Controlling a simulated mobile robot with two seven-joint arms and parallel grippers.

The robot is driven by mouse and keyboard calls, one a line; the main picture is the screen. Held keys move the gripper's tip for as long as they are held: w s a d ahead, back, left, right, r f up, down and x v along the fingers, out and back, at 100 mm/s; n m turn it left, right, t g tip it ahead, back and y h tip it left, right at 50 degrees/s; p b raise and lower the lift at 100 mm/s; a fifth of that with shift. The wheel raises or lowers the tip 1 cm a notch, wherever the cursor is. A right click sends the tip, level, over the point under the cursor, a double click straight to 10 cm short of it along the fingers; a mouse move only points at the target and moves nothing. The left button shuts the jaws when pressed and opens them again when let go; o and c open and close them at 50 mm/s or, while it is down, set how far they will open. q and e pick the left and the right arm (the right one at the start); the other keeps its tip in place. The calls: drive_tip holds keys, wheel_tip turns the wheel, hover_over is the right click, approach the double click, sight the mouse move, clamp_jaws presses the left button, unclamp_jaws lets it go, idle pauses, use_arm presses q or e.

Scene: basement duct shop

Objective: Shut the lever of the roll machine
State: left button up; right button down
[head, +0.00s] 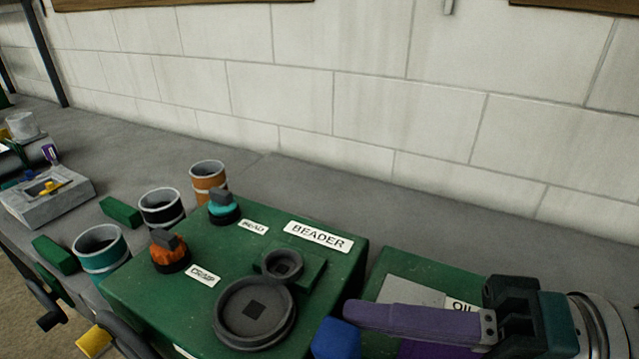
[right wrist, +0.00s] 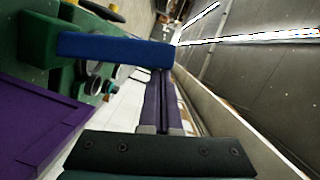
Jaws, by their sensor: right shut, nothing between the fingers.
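My right gripper (head: 352,313) reaches in from the right in the head view, its purple fingers pointing left. In the right wrist view its fingers (right wrist: 159,78) lie side by side, shut with nothing between them. A blue grip (head: 336,339), which looks like the lever's handle, is just beyond the fingertips and cut by the lower picture edge. In the right wrist view this blue bar (right wrist: 115,47) crosses in front of the fingertips; I cannot tell whether they touch. A green machine (head: 392,262) with an "OIL" label, perhaps the roll machine, is partly behind the gripper. My left gripper is not in view.
The green "BEADER" machine (head: 135,283) has dark rollers and two knobs. Orange (head: 208,177), black (head: 161,208) and teal (head: 100,250) cylinders stand left of it. A grey box (head: 45,205) is farther left. The bench (head: 330,200) is clear along the block wall.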

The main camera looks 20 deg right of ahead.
drive_tip(key=shift+s+a+n, duration=0.3)
drive_tip(key=shift+s+a, duration=0.05)
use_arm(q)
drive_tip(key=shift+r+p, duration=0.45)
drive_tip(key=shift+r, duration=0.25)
use_arm(e)
drive_tip(key=shift+s+a+f, duration=0.2)
drive_tip(key=shift+s+a, duration=0.3)
drive_tip(key=shift+a, duration=0.1)
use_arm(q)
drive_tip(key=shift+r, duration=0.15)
use_arm(e)
drive_tip(key=shift+r, duration=0.1)
